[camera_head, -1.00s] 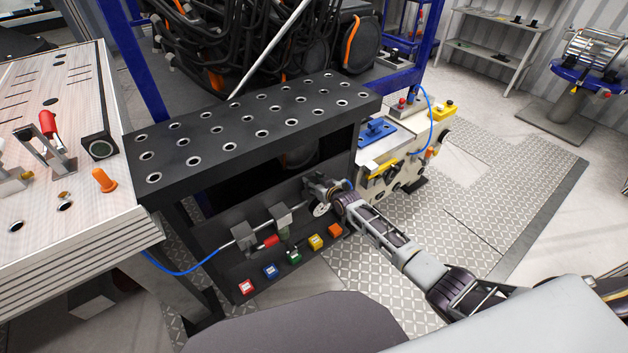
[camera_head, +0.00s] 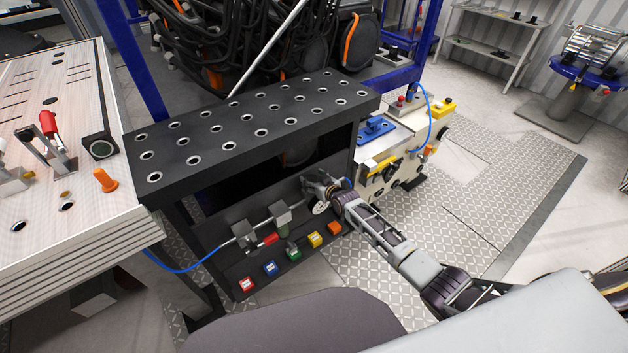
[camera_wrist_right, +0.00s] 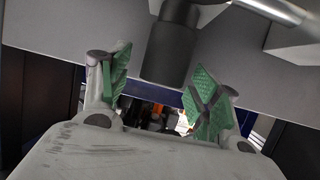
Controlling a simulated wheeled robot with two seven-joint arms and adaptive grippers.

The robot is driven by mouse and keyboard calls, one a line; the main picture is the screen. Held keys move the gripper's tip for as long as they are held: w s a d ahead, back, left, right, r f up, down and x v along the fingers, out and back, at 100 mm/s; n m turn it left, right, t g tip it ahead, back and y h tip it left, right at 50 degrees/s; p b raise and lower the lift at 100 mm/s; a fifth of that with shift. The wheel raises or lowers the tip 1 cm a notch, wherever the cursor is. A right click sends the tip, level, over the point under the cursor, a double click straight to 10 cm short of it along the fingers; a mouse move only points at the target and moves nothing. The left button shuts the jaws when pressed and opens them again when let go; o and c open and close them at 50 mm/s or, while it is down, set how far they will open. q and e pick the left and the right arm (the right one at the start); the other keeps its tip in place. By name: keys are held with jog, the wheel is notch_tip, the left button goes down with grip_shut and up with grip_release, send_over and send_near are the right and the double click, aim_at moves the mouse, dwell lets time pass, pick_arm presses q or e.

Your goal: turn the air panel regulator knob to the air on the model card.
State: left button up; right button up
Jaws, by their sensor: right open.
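The air panel (camera_head: 240,260) is the dark lower board of the black stand, with a silver pipe and grey fittings. In the right wrist view, a dark cylindrical regulator knob (camera_wrist_right: 170,50) hangs from the panel hardware. My right gripper (camera_wrist_right: 160,85) is open, with its green-padded fingers apart on either side of the knob's lower end; contact is not clear. In the head view my right gripper (camera_head: 318,188) is at the panel's right end, partly covering the regulator. A round white gauge (camera_head: 321,207) sits beside it. I cannot make out a model card. My left gripper is not in view.
A red valve handle (camera_head: 270,239) is on the pipe. The perforated black top (camera_head: 250,125) overhangs the panel.

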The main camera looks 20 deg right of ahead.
jog(key=shift+s, duration=0.15)
jog(key=shift+v, duration=0.8)
jog(key=v, duration=1)
jog(key=shift+r, duration=0.15)
dwell(0.5)
